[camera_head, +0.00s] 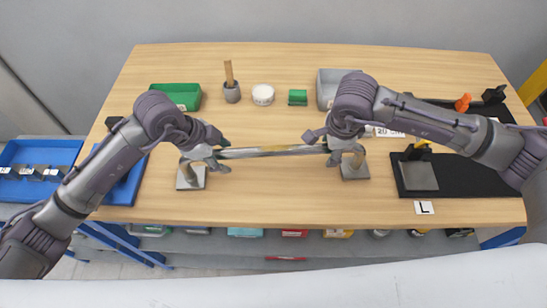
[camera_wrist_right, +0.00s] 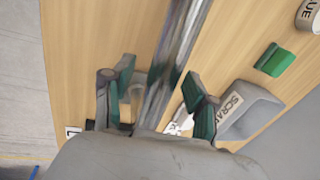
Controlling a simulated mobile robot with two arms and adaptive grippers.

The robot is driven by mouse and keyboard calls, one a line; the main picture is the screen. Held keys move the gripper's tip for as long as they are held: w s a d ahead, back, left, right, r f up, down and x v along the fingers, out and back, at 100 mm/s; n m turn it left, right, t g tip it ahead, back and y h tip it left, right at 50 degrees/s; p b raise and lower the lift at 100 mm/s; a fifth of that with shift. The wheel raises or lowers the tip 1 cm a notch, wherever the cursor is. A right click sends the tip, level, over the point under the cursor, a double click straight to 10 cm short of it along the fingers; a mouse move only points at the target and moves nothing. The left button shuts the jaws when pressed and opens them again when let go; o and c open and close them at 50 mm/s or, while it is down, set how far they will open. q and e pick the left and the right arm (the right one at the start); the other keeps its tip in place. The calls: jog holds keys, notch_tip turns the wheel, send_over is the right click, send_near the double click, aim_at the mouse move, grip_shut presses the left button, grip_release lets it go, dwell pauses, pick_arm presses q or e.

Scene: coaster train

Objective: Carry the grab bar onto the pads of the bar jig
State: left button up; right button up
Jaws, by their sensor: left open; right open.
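The grab bar (camera_head: 270,151) is a long metal bar running left to right over the wooden table. Curved uprights stand near its two ends, over a square grey plate on the left (camera_head: 190,178) and one on the right (camera_head: 355,171). I cannot tell whether these plates belong to the bar or the bar jig. My left gripper (camera_head: 220,146) is open at the bar's left end. My right gripper (camera_head: 320,139) is open at its right end. In the right wrist view the bar (camera_wrist_right: 183,40) passes between the open fingers (camera_wrist_right: 158,92). My grippers hide the bar's ends.
A green bin (camera_head: 178,94), a brush in a cup (camera_head: 232,92), a white round tub (camera_head: 263,94), a green block (camera_head: 298,97) and a grey bin (camera_head: 330,82) stand behind the bar. A black mat (camera_head: 460,182) lies right. A blue tray (camera_head: 30,160) is left.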

pick_arm(q)
grip_shut()
pick_arm(e)
grip_shut()
